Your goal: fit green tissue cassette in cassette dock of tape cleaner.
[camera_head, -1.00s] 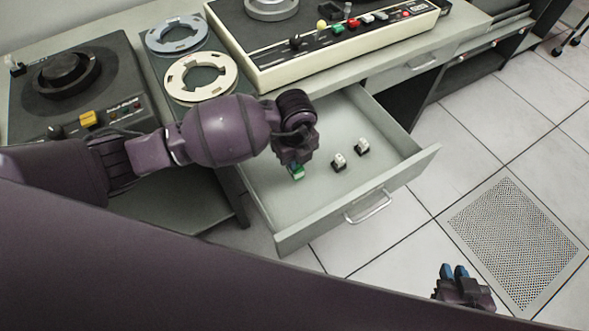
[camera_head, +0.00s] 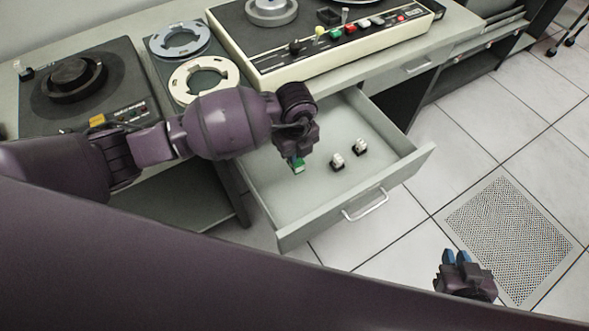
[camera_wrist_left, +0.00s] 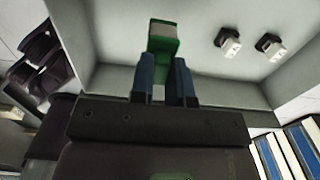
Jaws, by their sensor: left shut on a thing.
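The green tissue cassette (camera_head: 298,168), with a pale end face, is between the blue fingers of my left gripper (camera_head: 296,158), over the open drawer. In the left wrist view the cassette (camera_wrist_left: 163,40) sticks out past the fingertips (camera_wrist_left: 164,72), which close on its sides. Whether it clears the drawer floor is hard to tell. My right gripper (camera_head: 455,258) hangs low at the right, away from the drawer, with its blue fingers close together and nothing seen between them. A deck with a yellow button (camera_head: 97,120) stands at the left; I cannot make out a cassette dock.
Two white-and-black cassettes (camera_head: 337,161) (camera_head: 360,147) stand in the drawer (camera_head: 310,205) to the right of my left gripper. Two reels (camera_head: 205,80) (camera_head: 178,40) lie on the desk behind. A large cream-edged console (camera_head: 345,55) stands further back. My left arm passes in front of the desk.

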